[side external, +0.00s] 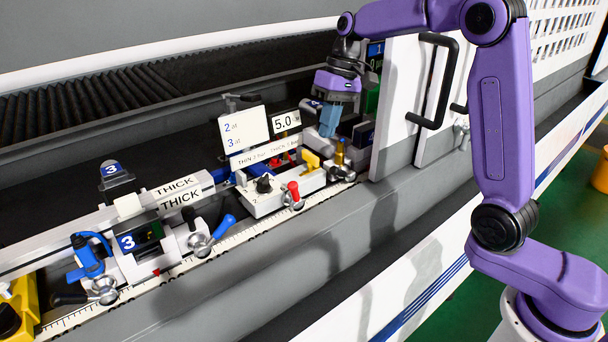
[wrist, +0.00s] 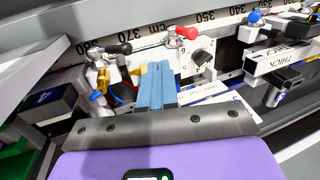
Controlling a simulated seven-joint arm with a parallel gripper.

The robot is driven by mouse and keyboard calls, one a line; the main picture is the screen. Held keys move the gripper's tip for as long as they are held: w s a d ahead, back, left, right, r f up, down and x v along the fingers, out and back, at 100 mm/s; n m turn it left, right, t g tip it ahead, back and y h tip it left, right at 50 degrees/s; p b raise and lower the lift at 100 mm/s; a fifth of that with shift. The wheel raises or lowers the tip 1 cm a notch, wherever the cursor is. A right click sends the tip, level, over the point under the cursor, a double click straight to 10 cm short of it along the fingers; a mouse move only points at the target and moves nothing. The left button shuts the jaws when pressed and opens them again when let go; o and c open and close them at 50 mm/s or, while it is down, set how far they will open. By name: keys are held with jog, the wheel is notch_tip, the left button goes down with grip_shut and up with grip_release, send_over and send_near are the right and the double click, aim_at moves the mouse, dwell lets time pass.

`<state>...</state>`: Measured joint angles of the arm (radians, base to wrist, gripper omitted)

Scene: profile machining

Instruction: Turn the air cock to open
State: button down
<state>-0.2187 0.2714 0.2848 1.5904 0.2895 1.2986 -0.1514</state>
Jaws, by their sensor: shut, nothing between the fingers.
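A white valve block (side external: 262,201) stands on the rail at centre, with a black dial knob (side external: 264,185) and a red-handled lever (side external: 293,193). A yellow lever (side external: 311,160) stands to its right. I cannot tell which lever is the air cock. The wrist view shows the red lever (wrist: 184,33), the dial (wrist: 200,57) and a black-handled lever (wrist: 113,49) beside brass fittings (wrist: 97,96). My gripper (side external: 327,133) is shut and empty, its blue fingers (wrist: 157,66) above and beside the yellow lever, partly hiding it in the wrist view.
Signs (side external: 243,130) and a 5.0 display (side external: 286,121) stand behind the block. A clamp unit marked 3 (side external: 139,240) and THICK bars (side external: 183,193) are at left. A white door with a black handle (side external: 433,80) is close on my gripper's right.

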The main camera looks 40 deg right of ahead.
aim_at(292, 182)
jog(key=x, duration=0.9)
jog(key=shift+w+f, duration=0.1)
jog(key=shift+f, duration=0.3)
jog(key=a, duration=0.2)
jog(key=a+f, duration=0.1)
jog(key=shift+a, duration=0.4)
jog(key=shift+a+r+h, duration=0.15)
jog(key=shift+a+h, duration=0.95)
jog(key=shift+h, duration=0.3)
jog(key=shift+a, duration=0.5)
